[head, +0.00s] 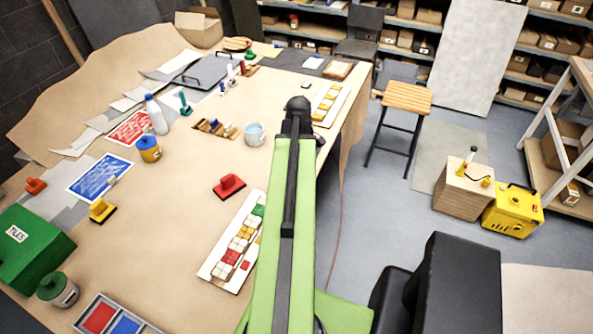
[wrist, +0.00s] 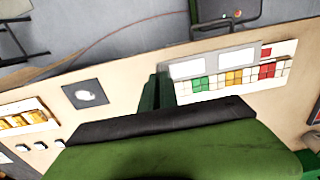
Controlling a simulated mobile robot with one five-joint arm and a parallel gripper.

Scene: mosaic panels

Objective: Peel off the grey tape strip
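A mosaic panel (head: 214,270) with red, yellow, green and white tiles lies on the brown-covered table, left of my arm. In the wrist view a tiled panel (wrist: 282,92) lies right of my gripper, with two pale rectangles (wrist: 235,58) on a greyish band along its upper edge. I cannot tell whether this band is the grey tape strip. My gripper (wrist: 157,88) shows two dark green fingers close together, beside the band's left end. No held thing shows, and any gap is unclear. In the head view its dark end (head: 298,104) is over the table's right side.
Another panel with yellow tiles (head: 330,104) lies near the table's right edge. A wooden stool (head: 407,98) and yellow machine (head: 512,211) stand on the floor.

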